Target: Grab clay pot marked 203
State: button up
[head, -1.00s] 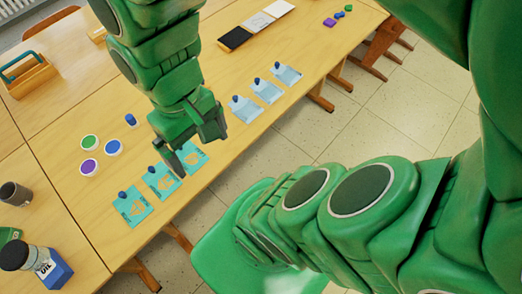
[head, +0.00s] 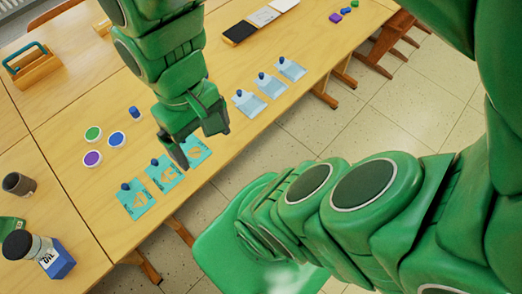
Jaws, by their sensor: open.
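No marking 203 can be read in the head view, so I cannot tell which thing is that clay pot. Small dark blue pieces, possibly the pots, stand at a left teal card (head: 138,205), a middle teal card (head: 166,176) and three pale blue cards (head: 249,104). My gripper (head: 198,147) is open and pointing down, over or close to the right teal card (head: 195,153), which it partly hides. Nothing shows between its fingers. Any piece at that card is hidden.
Green (head: 93,133), blue (head: 117,139) and purple (head: 92,158) round tubs and a small blue cylinder (head: 135,113) stand left of my gripper. A dark cup (head: 17,184) and an oil container (head: 54,258) are at lower left.

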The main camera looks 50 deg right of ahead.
jog(key=w+a+r+g+y, duration=0.1)
jog(key=w+a+r+y, duration=0.2)
jog(key=a, duration=0.7)
jog(key=w+a+r+y, duration=0.1)
jog(key=w+a+y, duration=0.35)
jog(key=a, duration=0.45)
jog(key=w+a+r+g+y, duration=0.1)
jog(key=w+a+r+y, duration=0.25)
jog(key=a, duration=0.65)
jog(key=w+a+r+m+t+y, duration=0.25)
jog(key=w+a+m+y, duration=0.4)
jog(key=w+a, duration=0.6)
jog(key=w+a+f+m+t+h, duration=0.1)
jog(key=w+a+f+m+t, duration=0.1)
jog(key=w+f+m+t, duration=0.8)
jog(key=m+h, duration=0.6)
jog(key=m, duration=0.3)
send_near(9, 184)
jog(key=shift+s+r+g, duration=0.15)
jog(key=shift+r+g, duration=0.1)
jog(key=shift+g, duration=0.2)
jog(key=shift+w+a+f, duration=0.3)
jog(key=shift+a+f, duration=0.05)
jog(key=shift+a, duration=0.05)
jog(key=shift+w+a+f, duration=0.1)
jog(key=shift+w+a, duration=0.25)
jog(key=shift+a, duration=0.15)
jog(key=shift+w+x, duration=0.2)
jog(key=shift+x, duration=2.3)
jog(key=shift+w+d, duration=0.1)
